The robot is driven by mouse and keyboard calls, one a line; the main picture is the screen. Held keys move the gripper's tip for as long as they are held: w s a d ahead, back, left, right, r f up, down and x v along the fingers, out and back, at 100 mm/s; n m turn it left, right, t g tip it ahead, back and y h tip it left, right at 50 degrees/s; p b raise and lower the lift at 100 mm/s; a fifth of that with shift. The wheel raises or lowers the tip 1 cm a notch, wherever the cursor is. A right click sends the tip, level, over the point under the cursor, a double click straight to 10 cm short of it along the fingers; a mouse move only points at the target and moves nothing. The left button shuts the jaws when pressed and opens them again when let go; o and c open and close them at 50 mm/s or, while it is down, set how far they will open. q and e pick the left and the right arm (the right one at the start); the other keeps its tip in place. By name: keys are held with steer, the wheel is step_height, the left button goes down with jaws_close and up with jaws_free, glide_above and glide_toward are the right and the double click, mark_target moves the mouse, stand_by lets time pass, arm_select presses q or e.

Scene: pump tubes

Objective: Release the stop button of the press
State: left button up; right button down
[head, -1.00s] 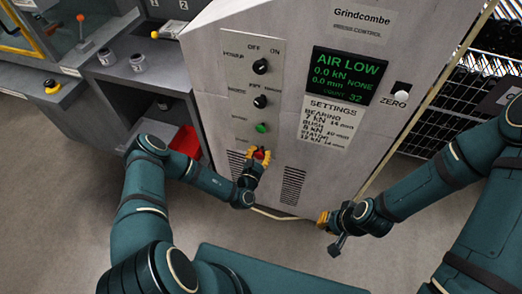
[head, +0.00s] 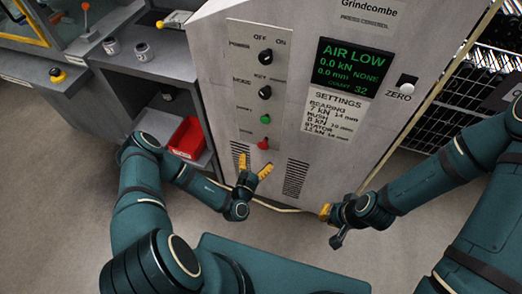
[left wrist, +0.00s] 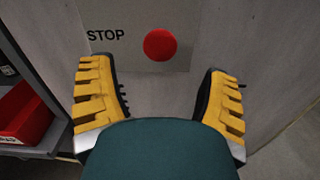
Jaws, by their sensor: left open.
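The red stop button (head: 263,144) sits at the bottom of the control strip on the grey press cabinet (head: 215,90). In the left wrist view the round red button (left wrist: 160,45) shows whole, beside the word STOP. My left gripper (head: 253,166) is open, its yellow fingers spread just below the button in the head view. In the left wrist view the fingers (left wrist: 160,95) stand either side with nothing between them, apart from the button. My right gripper (head: 327,212) hangs in front of the cabinet's lower right; its opening is too small to tell.
A green button (head: 265,119) and two black knobs (head: 265,57) are above the stop button. The screen (head: 352,67) reads AIR LOW. A red bin (head: 186,138) stands in the shelf to the left. Vent slots flank my left gripper.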

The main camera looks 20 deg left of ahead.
arm_select(q)
steer(key=s, duration=0.5)
stand_by(0.4)
